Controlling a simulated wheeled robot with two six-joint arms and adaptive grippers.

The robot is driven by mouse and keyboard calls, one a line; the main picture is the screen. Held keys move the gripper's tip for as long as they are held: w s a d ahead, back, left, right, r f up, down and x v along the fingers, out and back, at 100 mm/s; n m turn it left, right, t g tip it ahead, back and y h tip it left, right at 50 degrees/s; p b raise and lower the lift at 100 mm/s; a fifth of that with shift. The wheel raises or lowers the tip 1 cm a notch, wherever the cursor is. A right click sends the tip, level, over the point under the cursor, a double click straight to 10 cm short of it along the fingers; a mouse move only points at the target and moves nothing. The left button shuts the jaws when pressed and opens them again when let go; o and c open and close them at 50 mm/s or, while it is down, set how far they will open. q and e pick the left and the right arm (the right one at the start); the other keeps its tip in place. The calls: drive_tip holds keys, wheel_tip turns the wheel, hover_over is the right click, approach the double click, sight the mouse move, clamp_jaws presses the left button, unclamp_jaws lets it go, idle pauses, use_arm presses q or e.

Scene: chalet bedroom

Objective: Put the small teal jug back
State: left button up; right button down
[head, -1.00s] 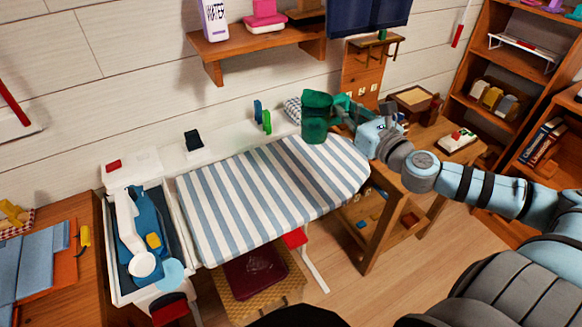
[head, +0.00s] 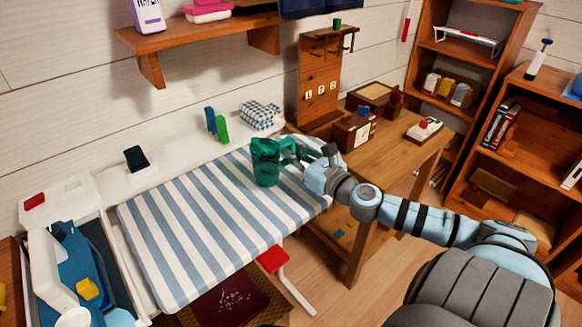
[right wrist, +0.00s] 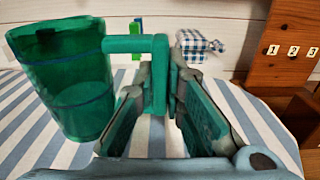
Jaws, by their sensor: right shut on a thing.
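The small teal jug (head: 265,163) is green and see-through, and upright in the head view. It appears in front of the far right part of the striped ironing board (head: 190,215); I cannot tell whether its base touches the cloth. My right gripper (head: 298,153) is to the right of the jug, shut on its handle. In the right wrist view the jug (right wrist: 72,90) is at the left, its handle (right wrist: 135,44) reaching between the fingers (right wrist: 165,88). My left gripper is not in view.
A wooden table (head: 407,143) right of the board holds a small box (head: 353,131), an open tray (head: 375,93) and a peg rack (head: 320,80) numbered 1, 2, 3. A folded checked cloth (head: 260,116) and a green block (head: 221,129) are behind the board. Shelves (head: 465,60) stand right.

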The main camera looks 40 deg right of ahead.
wheel_tip(320, 180, down, 3)
drive_tip(key=shift+s+r+b, duration=0.1)
drive_tip(key=shift+r+b, duration=0.05)
drive_tip(key=shift+b, duration=0.35)
drive_tip(key=shift+r, duration=0.15)
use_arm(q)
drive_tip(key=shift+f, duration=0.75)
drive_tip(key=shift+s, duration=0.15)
use_arm(e)
drive_tip(key=c, duration=1.7)
unclamp_jaws()
